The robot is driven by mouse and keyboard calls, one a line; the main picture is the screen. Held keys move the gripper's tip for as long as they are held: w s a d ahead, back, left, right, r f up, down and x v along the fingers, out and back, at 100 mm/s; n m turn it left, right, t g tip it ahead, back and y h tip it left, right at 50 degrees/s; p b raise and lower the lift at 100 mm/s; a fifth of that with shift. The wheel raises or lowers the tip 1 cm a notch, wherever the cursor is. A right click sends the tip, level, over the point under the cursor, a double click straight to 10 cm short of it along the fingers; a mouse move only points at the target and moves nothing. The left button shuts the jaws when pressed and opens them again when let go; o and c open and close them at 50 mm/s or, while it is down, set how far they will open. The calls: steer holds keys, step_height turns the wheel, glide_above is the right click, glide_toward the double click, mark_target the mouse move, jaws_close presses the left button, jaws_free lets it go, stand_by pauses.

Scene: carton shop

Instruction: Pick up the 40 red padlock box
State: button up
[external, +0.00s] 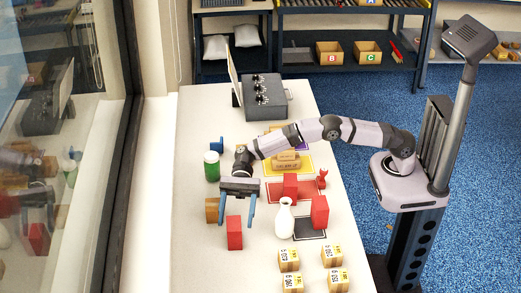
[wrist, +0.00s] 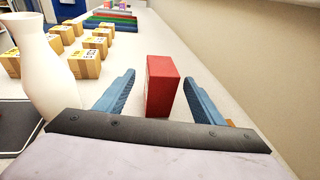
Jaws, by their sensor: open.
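Three plain red boxes show in the external view: one at the front left (external: 234,234), one on the red mat (external: 290,186) and one beside the white vase (external: 320,211). No padlock mark or number is readable on them. My gripper (external: 236,226) is open, its blue fingers pointing down by the front left box. In the wrist view that red box (wrist: 162,86) stands upright between the two open fingers (wrist: 159,76), with a gap showing on each side. Whether the fingers are level with the box or above it is hard to tell.
A white vase (external: 284,219) stands right of my gripper, with several labelled cartons (external: 289,259) in front. A tan block (external: 212,210) and a green jar (external: 211,167) are on the left. A grey case (external: 265,98) stands at the back. The table's front left is clear.

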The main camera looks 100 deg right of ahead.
steer(key=shift+x, duration=1.05)
steer(key=c, duration=1.3)
steer(key=shift+c, duration=0.2)
steer(key=shift+r, duration=0.1)
